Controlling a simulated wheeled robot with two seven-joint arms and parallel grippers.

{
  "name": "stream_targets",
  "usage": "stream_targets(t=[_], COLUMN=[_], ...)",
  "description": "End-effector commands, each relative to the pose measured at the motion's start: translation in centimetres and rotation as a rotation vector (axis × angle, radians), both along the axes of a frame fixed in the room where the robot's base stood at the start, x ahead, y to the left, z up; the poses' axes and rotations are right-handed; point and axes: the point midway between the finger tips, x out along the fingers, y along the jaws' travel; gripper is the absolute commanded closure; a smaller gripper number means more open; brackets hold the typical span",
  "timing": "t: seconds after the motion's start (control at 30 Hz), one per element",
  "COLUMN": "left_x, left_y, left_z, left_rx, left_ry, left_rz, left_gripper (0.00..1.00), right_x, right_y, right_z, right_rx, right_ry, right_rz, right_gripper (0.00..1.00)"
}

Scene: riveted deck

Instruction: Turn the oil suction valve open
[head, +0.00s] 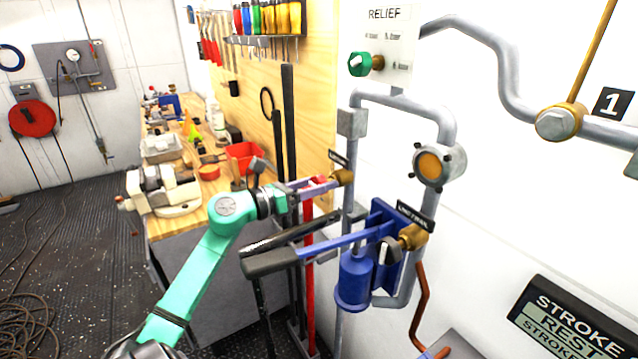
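A brass valve (343,177) with a small dark label plate above it sits on the grey pipe at the centre. Its label is too small to read, so I cannot tell for sure that it is the oil suction valve. A red and purple lever (318,184) reaches left from it, roughly level. My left gripper (288,190), on the teal arm, is at the lever's outer end. The fingers are small and partly hidden, so I cannot tell whether they touch or grip it. My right gripper is not in view.
Just below stands a blue hand pump (354,280) with a long black-gripped handle (270,263). A second brass valve (413,237) with a black knob is to its right. A cluttered workbench (200,238) stands behind my arm. Open floor (60,240) lies left.

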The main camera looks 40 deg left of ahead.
Motion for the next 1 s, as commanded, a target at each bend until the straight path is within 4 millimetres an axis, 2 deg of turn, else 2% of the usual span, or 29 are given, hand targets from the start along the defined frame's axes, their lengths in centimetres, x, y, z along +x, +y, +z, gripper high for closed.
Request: stream_targets(t=[0.47, 1.0], left_x=[0.0, 0.0], left_y=[0.0, 0.2], left_z=[0.1, 0.3], left_rx=[-0.074, -0.501], left_ry=[0.024, 0.154], left_rz=[-0.001, 0.001], left_gripper=[0.97, 0.97], right_x=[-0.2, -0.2], right_y=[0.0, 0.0], right_z=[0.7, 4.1], right_rx=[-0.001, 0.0], right_ry=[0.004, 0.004], right_rz=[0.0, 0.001], right_gripper=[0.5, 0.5])
